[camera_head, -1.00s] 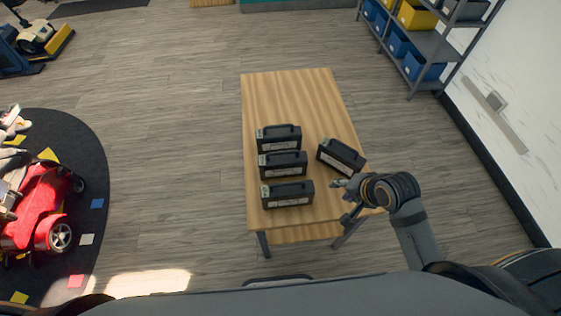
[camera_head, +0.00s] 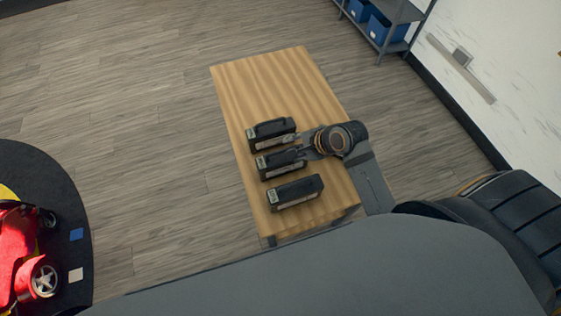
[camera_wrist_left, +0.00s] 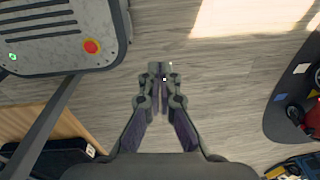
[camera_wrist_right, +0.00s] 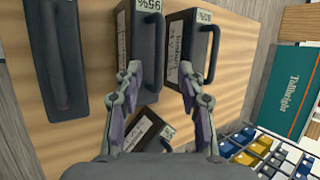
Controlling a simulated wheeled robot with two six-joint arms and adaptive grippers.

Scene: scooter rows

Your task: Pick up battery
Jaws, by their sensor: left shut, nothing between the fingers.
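Three black batteries stand in a row on the wooden table: a far one (camera_head: 270,136), a middle one (camera_head: 281,165) and a near one (camera_head: 296,194). My right gripper (camera_head: 299,147) is over the table, at the right ends of the far and middle batteries. In the right wrist view it is open (camera_wrist_right: 160,70), with its fingertips over the batteries marked 95% (camera_wrist_right: 124,40) and 80% (camera_wrist_right: 177,50). Another battery (camera_wrist_right: 143,128) lies partly hidden behind the fingers. Contact cannot be told. My left gripper (camera_wrist_left: 160,78) is shut and empty, above the floor.
The table (camera_head: 262,82) is bare at its far end. A grey shelf (camera_head: 398,14) with blue bins stands at the back right by the white wall (camera_head: 490,50). A red scooter (camera_head: 25,250) is on a dark mat (camera_head: 62,190) at left. Open floor lies between.

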